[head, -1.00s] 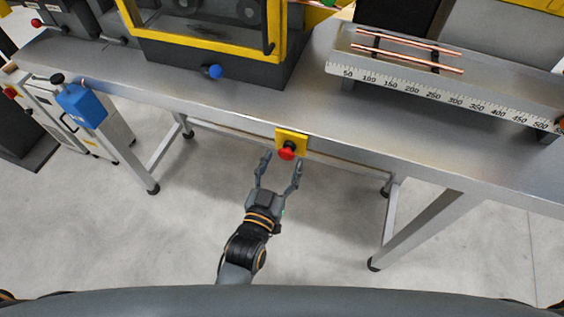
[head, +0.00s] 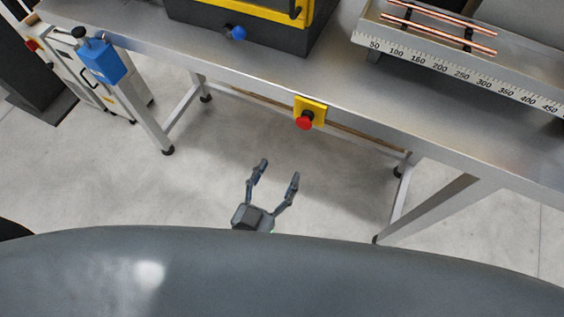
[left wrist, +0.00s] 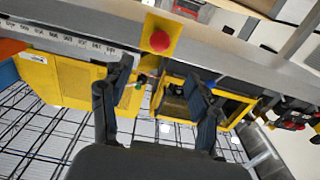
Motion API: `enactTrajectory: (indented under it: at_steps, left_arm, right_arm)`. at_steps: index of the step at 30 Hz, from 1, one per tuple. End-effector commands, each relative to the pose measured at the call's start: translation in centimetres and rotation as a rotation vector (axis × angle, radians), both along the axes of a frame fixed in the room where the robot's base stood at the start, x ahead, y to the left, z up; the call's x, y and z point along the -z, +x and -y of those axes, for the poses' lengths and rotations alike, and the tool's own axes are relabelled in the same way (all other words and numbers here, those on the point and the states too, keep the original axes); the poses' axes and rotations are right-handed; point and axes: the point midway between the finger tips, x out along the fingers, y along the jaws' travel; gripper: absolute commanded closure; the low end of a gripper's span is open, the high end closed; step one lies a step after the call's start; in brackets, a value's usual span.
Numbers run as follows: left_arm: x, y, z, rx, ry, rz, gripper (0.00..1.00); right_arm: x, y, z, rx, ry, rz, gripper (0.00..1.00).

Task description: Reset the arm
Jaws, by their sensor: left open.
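My left gripper (head: 275,178) is open and empty, in front of the workbench and below its front edge in the head view. Its two fingers also show spread apart in the left wrist view (left wrist: 160,85). Most of the left arm behind the gripper is hidden by my grey body at the bottom of the head view. The right gripper is not in view.
A red stop button (head: 305,120) on a yellow plate sits on the bench's front edge. Copper tubes (head: 440,32) lie on a tray with a ruler scale at top right. A yellow-framed machine (head: 262,25) stands on the bench (head: 330,85). Floor between the legs is clear.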

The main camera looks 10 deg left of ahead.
Motion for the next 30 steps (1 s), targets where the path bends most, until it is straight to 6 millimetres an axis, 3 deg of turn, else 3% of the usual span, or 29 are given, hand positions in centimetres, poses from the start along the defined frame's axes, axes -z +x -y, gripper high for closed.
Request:
enactTrajectory:
  at_steps: [16, 19, 23, 26, 30]
  left_arm:
    - [0.0, 0.0, 0.0, 0.0, 0.0, 0.0, 0.39]
    - [1.2, -0.1, 0.0, 0.005, 0.008, -0.023, 0.39]
    - [6.8, -0.5, 0.1, 0.026, 0.048, -0.134, 0.39]
    - [13.8, -1.5, -0.4, 0.043, 0.098, -0.281, 0.39]
    - [24.0, -4.2, -2.6, 0.053, 0.176, -0.512, 0.39]
  right_arm:
    - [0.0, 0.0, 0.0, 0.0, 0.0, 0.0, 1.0]
    - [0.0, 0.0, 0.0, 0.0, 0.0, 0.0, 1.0]
    - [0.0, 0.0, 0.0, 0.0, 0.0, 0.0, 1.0]
    - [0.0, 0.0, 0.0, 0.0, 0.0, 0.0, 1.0]
    - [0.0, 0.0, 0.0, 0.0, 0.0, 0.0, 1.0]
